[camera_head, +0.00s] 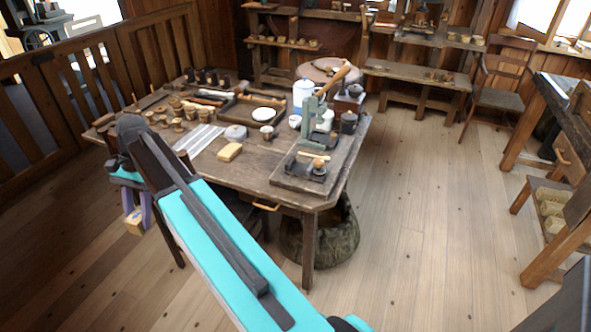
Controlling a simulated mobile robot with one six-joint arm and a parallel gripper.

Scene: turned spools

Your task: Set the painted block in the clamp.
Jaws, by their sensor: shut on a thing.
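My gripper (137,214) hangs at the left, off the left front side of the table, with its purple fingers pointing down. It is shut on a small tan block (135,226), held in the air below the level of the tabletop. Paint on the block is too small to make out. A grey-green upright press-like device (308,118) with a wooden handle stands at the table's right side; it may be the clamp, but I cannot tell for sure. My gripper is well to the left of it.
The wooden table (255,172) carries a yellowish block (229,152), several turned spools (177,123), a white plate (263,114) and a dark tray (291,179) at its front right. A sack (322,238) stands below. The floor (430,220) to the right is clear.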

